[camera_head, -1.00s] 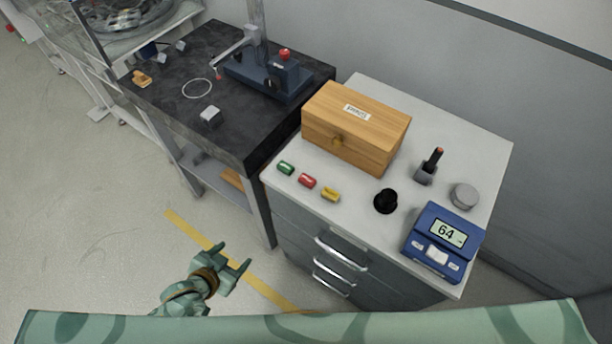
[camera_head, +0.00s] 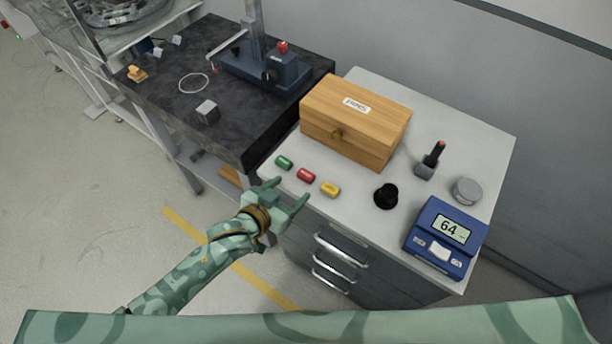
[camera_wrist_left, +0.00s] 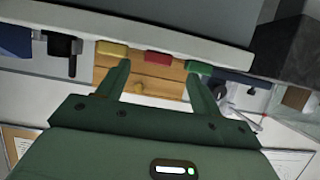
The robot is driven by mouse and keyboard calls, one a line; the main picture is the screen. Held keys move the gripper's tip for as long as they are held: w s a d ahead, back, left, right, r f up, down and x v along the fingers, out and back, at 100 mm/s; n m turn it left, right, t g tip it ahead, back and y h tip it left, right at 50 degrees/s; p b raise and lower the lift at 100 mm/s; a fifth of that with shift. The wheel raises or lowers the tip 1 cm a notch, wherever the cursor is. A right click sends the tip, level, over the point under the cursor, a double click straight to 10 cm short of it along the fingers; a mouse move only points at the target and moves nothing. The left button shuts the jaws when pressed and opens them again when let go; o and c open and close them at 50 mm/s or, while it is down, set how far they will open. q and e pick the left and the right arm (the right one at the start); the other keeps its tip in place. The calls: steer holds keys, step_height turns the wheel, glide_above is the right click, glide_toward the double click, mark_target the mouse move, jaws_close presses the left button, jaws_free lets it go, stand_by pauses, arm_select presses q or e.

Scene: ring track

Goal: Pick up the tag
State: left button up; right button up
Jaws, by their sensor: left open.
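Three small tags lie in a row near the front edge of the white cabinet top: a green tag (camera_head: 284,162), a red tag (camera_head: 306,175) and a yellow tag (camera_head: 330,189). In the left wrist view, the yellow tag (camera_wrist_left: 111,48), red tag (camera_wrist_left: 158,57) and green tag (camera_wrist_left: 199,67) lie ahead of the fingers along the cabinet edge. My left gripper (camera_head: 288,190) is open and empty at the cabinet's front edge, just short of the green and red tags. Its two fingers also show in the left wrist view (camera_wrist_left: 160,74). My right gripper is out of view.
A wooden box (camera_head: 350,130) stands behind the tags on the cabinet top (camera_head: 440,125). A black knob-like object (camera_head: 386,196) and a blue scale (camera_head: 441,245) are to the right. A dark workbench (camera_head: 165,95) with a press (camera_head: 270,72) stands at left.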

mark_target(303, 178)
arm_select(q)
steer(key=x, duration=0.1)
steer(key=b+x, duration=0.1)
steer(key=x, duration=0.3)
steer(key=shift+w+d+r, duration=0.1)
steer(key=shift+d+r, duration=0.1)
steer(key=shift+r, duration=0.1)
steer(key=shift+r, duration=0.1)
steer(key=shift+c, duration=0.3)
steer(key=c, duration=1)
steer(key=shift+r, duration=0.1)
